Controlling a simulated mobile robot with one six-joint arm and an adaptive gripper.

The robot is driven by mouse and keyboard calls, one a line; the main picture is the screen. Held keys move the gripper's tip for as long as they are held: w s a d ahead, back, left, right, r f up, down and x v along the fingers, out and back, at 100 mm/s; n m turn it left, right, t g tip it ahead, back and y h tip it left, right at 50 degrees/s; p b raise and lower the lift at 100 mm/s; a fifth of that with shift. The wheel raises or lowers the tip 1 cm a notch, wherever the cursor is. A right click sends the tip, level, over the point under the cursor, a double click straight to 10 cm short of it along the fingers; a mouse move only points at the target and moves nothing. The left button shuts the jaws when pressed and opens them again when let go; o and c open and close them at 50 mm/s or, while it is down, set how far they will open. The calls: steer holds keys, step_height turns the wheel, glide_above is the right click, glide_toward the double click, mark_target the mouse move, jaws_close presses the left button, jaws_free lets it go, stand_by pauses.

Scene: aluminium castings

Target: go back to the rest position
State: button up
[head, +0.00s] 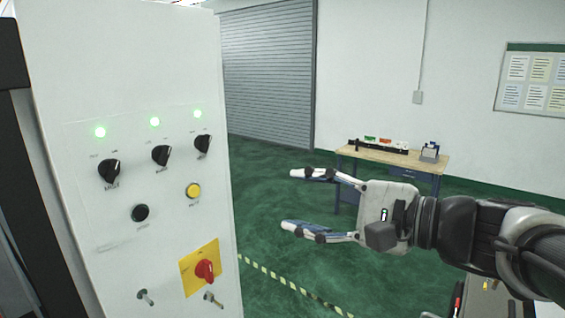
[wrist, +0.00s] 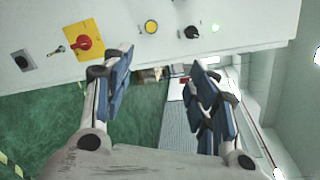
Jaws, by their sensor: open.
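My gripper (head: 308,201) is open and empty in the head view, its two fingers pointing left toward a white control cabinet (head: 140,60). It stands apart from the cabinet front, to its right. In the wrist view the two blue-padded fingers of my gripper (wrist: 163,85) are spread, with nothing between them. The cabinet panel (wrist: 240,20) crosses the top of that view. It carries black knobs, a yellow button (head: 193,190) and a red rotary switch (head: 205,271) on a yellow plate. Three green lamps are lit.
A workbench (head: 425,162) with small items stands behind my gripper at the back wall. A grey roller shutter (head: 268,75) and a notice board (head: 530,80) are on the far wall. Green floor (head: 270,225) with a striped line lies open between cabinet and bench.

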steer(key=a+f+n+g+h+b, duration=0.1)
steer(key=a+f+g, duration=0.1)
steer(key=a+f, duration=0.3)
steer(key=s+d+f+n+g+h+b, duration=0.1)
steer(key=s+f+n+g+h+b, duration=0.15)
steer(key=s+f, duration=0.5)
steer(key=s+d+f+n+g+h+b, duration=0.15)
steer(key=s+f+b, duration=0.25)
steer(key=f, duration=0.6)
steer(key=s+d+f+n+h+b, duration=0.3)
steer(key=d+f+h, duration=0.1)
steer(key=f, duration=0.3)
steer(key=s+d+f+n+t+h+b, duration=0.1)
steer(key=s+d+f+n+h+b, duration=0.2)
steer(key=d+f, duration=0.3)
step_height(320, 180, down, 2)
steer(key=shift+s+d+n+h+b, duration=0.35)
steer(key=shift+s+n+h, duration=0.25)
steer(key=shift+n+h, duration=0.15)
